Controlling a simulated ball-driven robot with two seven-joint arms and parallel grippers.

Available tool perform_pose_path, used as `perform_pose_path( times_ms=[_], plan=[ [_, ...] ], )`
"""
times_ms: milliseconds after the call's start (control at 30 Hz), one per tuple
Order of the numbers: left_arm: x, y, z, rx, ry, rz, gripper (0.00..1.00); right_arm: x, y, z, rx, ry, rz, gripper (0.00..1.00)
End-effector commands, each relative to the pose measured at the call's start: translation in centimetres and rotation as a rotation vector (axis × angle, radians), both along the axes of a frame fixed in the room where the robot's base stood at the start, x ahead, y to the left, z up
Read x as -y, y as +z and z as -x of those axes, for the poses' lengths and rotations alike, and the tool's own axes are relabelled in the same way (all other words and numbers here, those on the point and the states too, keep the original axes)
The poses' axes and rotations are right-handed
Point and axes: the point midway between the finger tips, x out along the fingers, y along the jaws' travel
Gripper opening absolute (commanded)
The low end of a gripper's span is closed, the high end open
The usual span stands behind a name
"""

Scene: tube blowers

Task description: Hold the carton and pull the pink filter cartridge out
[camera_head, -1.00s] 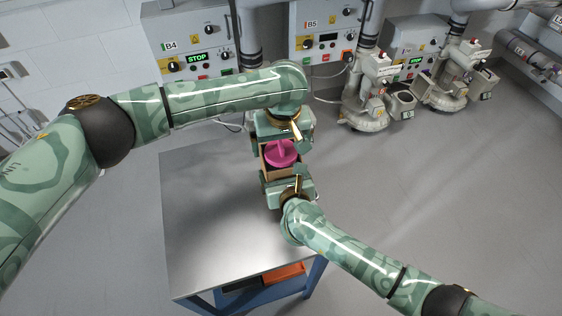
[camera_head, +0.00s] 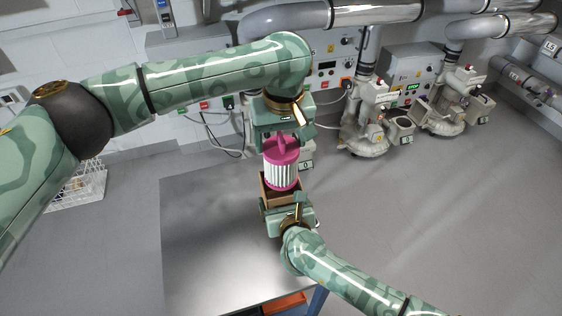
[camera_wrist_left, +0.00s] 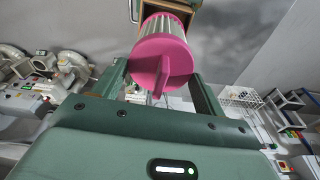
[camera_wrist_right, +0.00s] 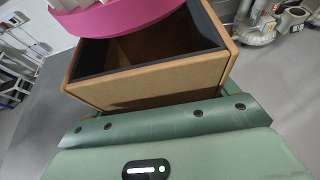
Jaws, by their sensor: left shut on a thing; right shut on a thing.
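The pink filter cartridge (camera_head: 282,174) has white pleats, a pink top with a raised grip, and a pink bottom ring. My left gripper (camera_head: 281,139) is shut on its top grip, also visible in the left wrist view (camera_wrist_left: 165,55). The open brown carton (camera_head: 267,190) is just below the cartridge, held by my right gripper (camera_head: 286,203), which is shut on it. In the right wrist view, the carton (camera_wrist_right: 150,82) looks empty inside, and the cartridge's pink ring (camera_wrist_right: 118,16) is above its rim. The carton's far side is hidden.
A bare metal table (camera_head: 205,235) is below my grippers, with an orange item (camera_head: 285,304) under its front edge. Blower machines (camera_head: 365,130) and control boxes line the back wall. A white wire basket (camera_head: 80,190) stands on the floor at left.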

Motion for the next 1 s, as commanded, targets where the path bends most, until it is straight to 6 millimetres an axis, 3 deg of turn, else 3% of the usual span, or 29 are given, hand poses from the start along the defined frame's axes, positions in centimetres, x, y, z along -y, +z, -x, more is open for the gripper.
perform_pose_path(
  times_ms=[100,300,667,700,733,767,1000],
  plan=[
    [0.0,3.4,-0.1,0.005,-0.001,0.0,0.31,0.0,-0.1,0.0,-0.001,0.0,0.0,0.56],
    [0.0,6.8,0.0,0.001,0.001,0.0,0.31,0.0,-0.1,0.0,-0.001,0.0,0.0,0.56],
    [0.0,7.8,0.0,-0.001,0.001,-0.001,0.31,0.0,0.0,0.0,-0.001,0.0,0.0,0.56],
    [0.0,7.7,0.0,-0.001,0.001,-0.001,0.31,0.0,0.0,0.0,-0.001,0.0,0.0,0.88],
    [0.0,7.7,0.0,-0.001,0.001,-0.001,0.31,0.0,0.0,0.0,-0.001,0.0,0.0,0.96],
    [0.0,7.7,0.0,-0.001,0.001,0.0,0.31,0.0,0.0,0.0,-0.001,0.0,0.0,1.0],
    [0.0,7.7,0.0,-0.001,0.001,0.0,0.31,0.0,0.0,0.2,-0.001,0.0,0.0,1.0]
  ],
)
